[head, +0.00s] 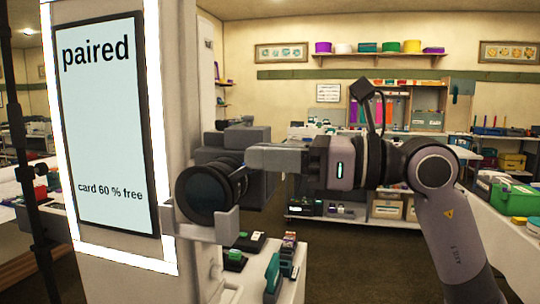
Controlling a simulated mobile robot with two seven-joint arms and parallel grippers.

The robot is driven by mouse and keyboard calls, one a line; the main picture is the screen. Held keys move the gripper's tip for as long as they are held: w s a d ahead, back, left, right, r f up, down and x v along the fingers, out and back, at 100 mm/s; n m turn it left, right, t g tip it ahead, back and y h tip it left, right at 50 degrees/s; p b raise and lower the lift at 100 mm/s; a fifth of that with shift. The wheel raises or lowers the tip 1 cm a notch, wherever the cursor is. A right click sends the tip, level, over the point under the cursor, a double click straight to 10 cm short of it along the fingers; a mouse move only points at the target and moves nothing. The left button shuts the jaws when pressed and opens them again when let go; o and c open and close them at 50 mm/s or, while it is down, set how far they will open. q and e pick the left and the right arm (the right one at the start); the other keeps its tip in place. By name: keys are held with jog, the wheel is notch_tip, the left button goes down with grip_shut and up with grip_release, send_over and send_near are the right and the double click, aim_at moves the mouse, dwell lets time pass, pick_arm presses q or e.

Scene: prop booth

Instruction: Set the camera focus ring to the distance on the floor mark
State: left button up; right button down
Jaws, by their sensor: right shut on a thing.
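A dark camera (228,145) with a round black lens (207,192) facing me stands beside a pale pillar, above a grey bracket. My right gripper (246,172) comes in from the right, its grey fingers level at the lens's right side. It is shut on the lens's ring, which its fingers partly hide. I cannot read any distance scale on the ring. No floor mark with a distance can be made out. My left gripper is out of view.
A lit screen (102,125) on the pillar reads "paired" and "card 60 % free". Below the camera, a white surface (258,284) holds several small dark and green items. A counter with a green box (507,196) stands at right. Shelves line the back wall.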

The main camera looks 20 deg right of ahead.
pick_arm(q)
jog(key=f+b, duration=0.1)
jog(key=b, duration=0.1)
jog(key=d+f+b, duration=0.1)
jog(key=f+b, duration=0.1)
jog(key=b, duration=0.1)
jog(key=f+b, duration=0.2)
jog(key=b, duration=0.1)
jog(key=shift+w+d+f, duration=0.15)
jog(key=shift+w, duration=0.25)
pick_arm(e)
jog(key=f, duration=0.1)
jog(key=f+t+y, duration=0.1)
jog(key=d+f+y, duration=0.1)
jog(key=f, duration=0.1)
jog(key=shift+s+t, duration=0.3)
jog(key=shift+s, duration=0.05)
jog(key=c, duration=1.1)
grip_release()
jog(key=shift+r, duration=0.1)
jog(key=shift+d, duration=0.15)
